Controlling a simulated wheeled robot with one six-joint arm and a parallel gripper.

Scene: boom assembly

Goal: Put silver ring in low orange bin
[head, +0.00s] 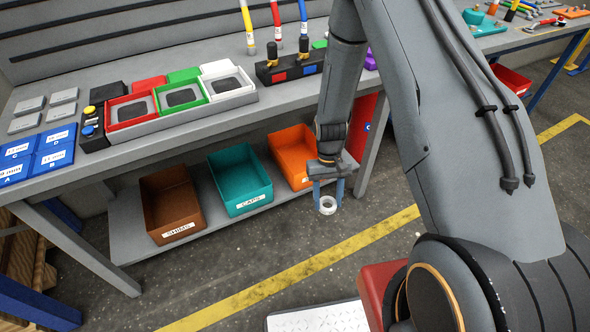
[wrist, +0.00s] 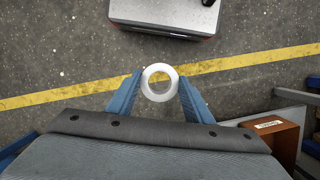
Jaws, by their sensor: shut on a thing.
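The silver ring (head: 327,205) is pale and round with an open centre. My gripper (head: 328,196) is shut on it, one blue finger on each side. The wrist view also shows the ring (wrist: 159,82) between the fingertips, above the dark floor. The low orange bin (head: 292,150) sits on the lower shelf under the workbench, at the right end of the bin row. My gripper is in front of its right part and hides some of that side and its label. The ring is outside the bin, to its lower right in the head view.
A teal bin (head: 240,182) labelled CAPS and a brown bin (head: 170,203) labelled SHIMS stand left of the orange bin. The workbench top (head: 190,144) overhangs the shelf (head: 127,232). A table leg (head: 368,150) stands right of the orange bin. Open floor lies in front.

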